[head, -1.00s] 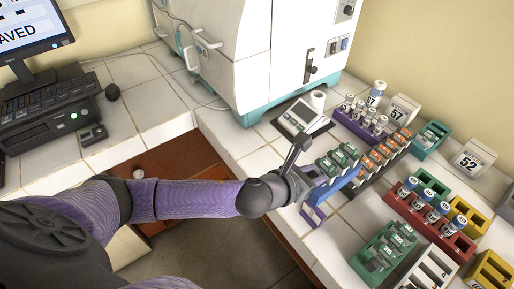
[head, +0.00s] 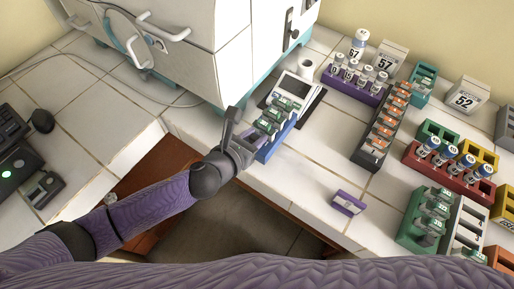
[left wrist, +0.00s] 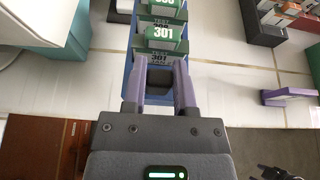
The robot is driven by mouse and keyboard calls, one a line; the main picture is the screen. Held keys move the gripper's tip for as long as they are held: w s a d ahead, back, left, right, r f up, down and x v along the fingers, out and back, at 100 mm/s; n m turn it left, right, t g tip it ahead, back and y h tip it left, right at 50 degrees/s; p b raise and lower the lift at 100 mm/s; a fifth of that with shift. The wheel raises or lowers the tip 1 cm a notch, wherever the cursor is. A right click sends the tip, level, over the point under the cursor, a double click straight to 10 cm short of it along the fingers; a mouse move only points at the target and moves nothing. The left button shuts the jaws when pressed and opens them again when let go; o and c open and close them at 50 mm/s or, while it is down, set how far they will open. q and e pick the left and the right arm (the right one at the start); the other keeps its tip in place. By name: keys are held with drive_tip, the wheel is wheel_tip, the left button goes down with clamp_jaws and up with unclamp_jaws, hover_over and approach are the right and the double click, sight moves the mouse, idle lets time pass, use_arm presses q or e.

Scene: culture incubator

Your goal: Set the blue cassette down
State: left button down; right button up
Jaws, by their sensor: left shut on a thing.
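The blue cassette (head: 279,138) is a narrow blue holder with several green-and-white labelled boxes in a row. My left gripper (head: 240,150) is shut on its near end. In the left wrist view the purple fingers (left wrist: 160,85) reach the near end of the cassette (left wrist: 128,75), and labels reading 301 face the camera.
A small purple block (head: 348,202) lies near the front edge. A black rack with orange-topped items (head: 362,157), a purple vial rack (head: 345,85) and a red rack (head: 445,172) stand to the right. Bare tiles (head: 318,140) lie between the cassette and black rack.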

use_arm(q)
wheel_tip(320, 180, down, 4)
drive_tip(key=shift+f+b, duration=0.15)
drive_tip(key=shift+b, duration=0.95)
drive_tip(key=shift+r, duration=0.25)
drive_tip(key=shift+f, duration=0.15)
drive_tip(key=shift+c, duration=2)
unclamp_jaws()
